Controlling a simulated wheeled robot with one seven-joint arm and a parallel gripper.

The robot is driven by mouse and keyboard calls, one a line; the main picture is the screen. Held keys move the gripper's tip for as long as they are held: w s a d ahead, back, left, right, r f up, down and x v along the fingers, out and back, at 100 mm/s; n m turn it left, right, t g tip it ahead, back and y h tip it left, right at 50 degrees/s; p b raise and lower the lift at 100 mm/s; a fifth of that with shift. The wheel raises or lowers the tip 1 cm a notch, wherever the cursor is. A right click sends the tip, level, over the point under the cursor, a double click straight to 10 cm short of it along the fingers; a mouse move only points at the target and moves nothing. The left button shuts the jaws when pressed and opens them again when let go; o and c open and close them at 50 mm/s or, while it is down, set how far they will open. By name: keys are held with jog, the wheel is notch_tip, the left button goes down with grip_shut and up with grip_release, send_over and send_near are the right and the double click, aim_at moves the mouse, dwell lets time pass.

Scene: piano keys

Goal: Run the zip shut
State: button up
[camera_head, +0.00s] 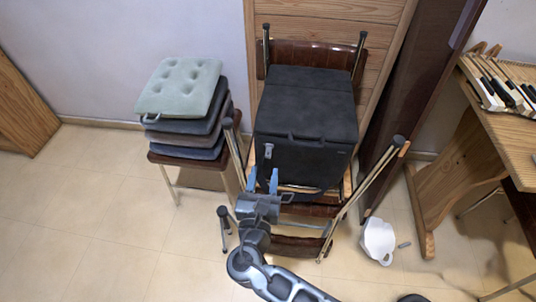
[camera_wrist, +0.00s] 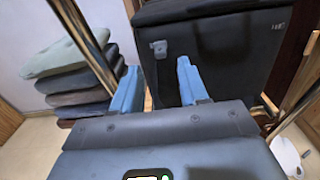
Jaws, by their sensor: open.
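A black boxy bag (camera_head: 310,112) sits on a chair with wooden slats and metal legs. A small pale grey tab (camera_head: 268,151), possibly the zip pull, is near the upper left of its front face. The tab also shows in the wrist view (camera_wrist: 159,48), beyond and roughly between the fingertips. My gripper (camera_head: 263,178) is open, its two blue fingers pointing at the bag from in front and slightly below the tab. In the wrist view the gripper (camera_wrist: 157,72) has nothing between its fingers. The zip's track is not clear.
A stack of cushions (camera_head: 185,95) stands on a stool to the left. The chair's metal legs (camera_head: 360,185) flank the bag. A white bowl-like object (camera_head: 378,241) lies on the floor at right. A wooden table (camera_head: 490,130) with piano keys (camera_head: 510,88) is far right. Floor at lower left is clear.

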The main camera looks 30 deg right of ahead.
aim_at(268, 157)
jog(key=shift+x, duration=3.1)
grip_shut()
